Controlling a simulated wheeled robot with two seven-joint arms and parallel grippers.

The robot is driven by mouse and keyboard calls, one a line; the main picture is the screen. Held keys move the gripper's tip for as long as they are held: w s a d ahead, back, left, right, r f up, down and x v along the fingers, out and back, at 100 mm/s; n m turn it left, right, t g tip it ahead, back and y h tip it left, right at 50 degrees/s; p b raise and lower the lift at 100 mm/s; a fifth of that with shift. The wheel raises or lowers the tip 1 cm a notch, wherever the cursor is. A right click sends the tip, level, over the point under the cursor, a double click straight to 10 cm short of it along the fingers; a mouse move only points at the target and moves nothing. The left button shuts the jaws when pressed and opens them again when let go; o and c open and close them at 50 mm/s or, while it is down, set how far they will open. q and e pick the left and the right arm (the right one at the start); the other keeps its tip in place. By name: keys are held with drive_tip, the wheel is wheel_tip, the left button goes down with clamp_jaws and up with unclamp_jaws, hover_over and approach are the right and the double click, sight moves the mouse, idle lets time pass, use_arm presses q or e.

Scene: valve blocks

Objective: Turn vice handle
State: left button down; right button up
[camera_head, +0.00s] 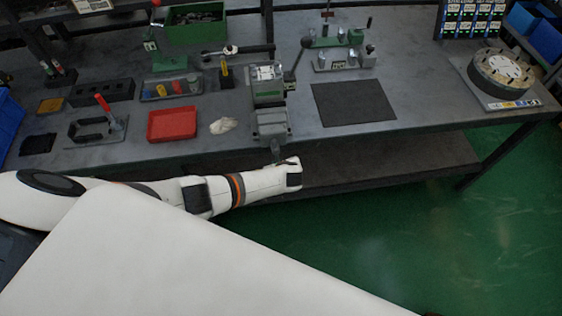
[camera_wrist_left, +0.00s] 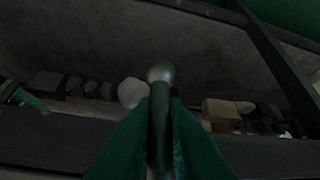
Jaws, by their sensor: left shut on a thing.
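The grey vice (camera_head: 268,100) is mounted at the front edge of the workbench, left of the black mat. Its front end and handle (camera_head: 275,150) stick out past the bench edge. My left gripper (camera_head: 282,160) is in front of the vice, just beyond the bench edge. In the left wrist view its green fingers (camera_wrist_left: 160,112) are shut on the handle bar, with the rounded handle end (camera_wrist_left: 160,72) showing beyond the fingertips. The gripped part of the bar is partly hidden. My right gripper is not in view.
The workbench (camera_head: 420,120) carries a red tray (camera_head: 172,123), a white crumpled cloth (camera_head: 223,125), a black mat (camera_head: 353,103), a green fixture (camera_head: 340,48) and a round part (camera_head: 500,72). A lower shelf (camera_head: 400,160) runs underneath. Green floor is clear at right.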

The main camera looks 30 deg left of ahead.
use_arm(q)
drive_tip(key=shift+s+a, duration=0.1)
drive_tip(key=shift+a, duration=0.1)
idle(0.3)
drive_tip(key=c, duration=1.5)
unclamp_jaws()
drive_tip(key=shift+d+r, duration=0.1)
drive_tip(key=shift+s+d+r, duration=0.1)
drive_tip(key=shift+s+r, duration=0.05)
drive_tip(key=shift+r, duration=0.05)
drive_tip(key=p+v, duration=0.2)
drive_tip(key=v, duration=0.9)
drive_tip(key=shift+d+r, duration=0.1)
